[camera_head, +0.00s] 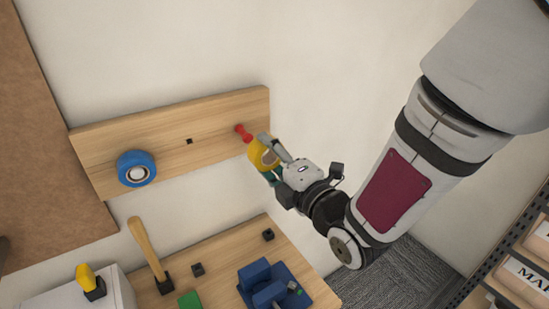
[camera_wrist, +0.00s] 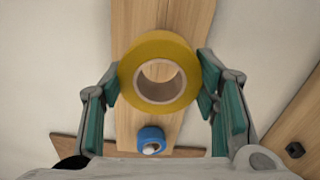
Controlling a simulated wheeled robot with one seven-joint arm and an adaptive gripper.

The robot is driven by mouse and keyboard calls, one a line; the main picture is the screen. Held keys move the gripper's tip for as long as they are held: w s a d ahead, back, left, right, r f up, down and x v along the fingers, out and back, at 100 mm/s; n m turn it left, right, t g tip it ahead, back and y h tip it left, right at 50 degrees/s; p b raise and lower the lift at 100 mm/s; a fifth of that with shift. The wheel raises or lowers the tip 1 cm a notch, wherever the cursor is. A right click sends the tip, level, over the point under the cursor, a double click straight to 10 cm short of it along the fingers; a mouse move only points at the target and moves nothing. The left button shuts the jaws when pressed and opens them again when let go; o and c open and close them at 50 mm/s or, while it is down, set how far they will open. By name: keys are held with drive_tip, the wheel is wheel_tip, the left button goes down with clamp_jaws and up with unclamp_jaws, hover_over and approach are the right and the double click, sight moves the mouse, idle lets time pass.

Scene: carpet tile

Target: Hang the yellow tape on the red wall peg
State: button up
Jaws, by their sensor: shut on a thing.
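The yellow tape (camera_head: 257,157) is a ring held between the two fingers of my gripper (camera_head: 271,157). In the wrist view the tape (camera_wrist: 130,80) faces the camera, and its hole shows bare wood with no peg in it. The fingers of my gripper (camera_wrist: 160,82) press on its left and right sides. The red wall peg (camera_head: 242,132) sticks out near the right end of the wooden board (camera_head: 105,143). In the head view it shows just up and left of the tape. I cannot tell the gap between them. The peg does not show in the wrist view.
A blue tape roll (camera_head: 124,167) hangs at the board's left end; a small dark hole or stub (camera_head: 189,141) is mid-board. Below is a wooden table (camera_head: 222,251) with a wooden-handled tool (camera_head: 146,246), a blue fixture (camera_head: 262,285) and small blocks. Shelving stands at right.

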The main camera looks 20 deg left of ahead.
sight(249, 141)
drive_tip(key=shift+b+x, duration=1.8)
drive_tip(key=shift+x, duration=3.4)
drive_tip(key=shift+f+b, duration=0.45)
drive_tip(key=shift+f, duration=0.1)
drive_tip(key=o, duration=1.2)
drive_tip(key=shift+o, duration=0.2)
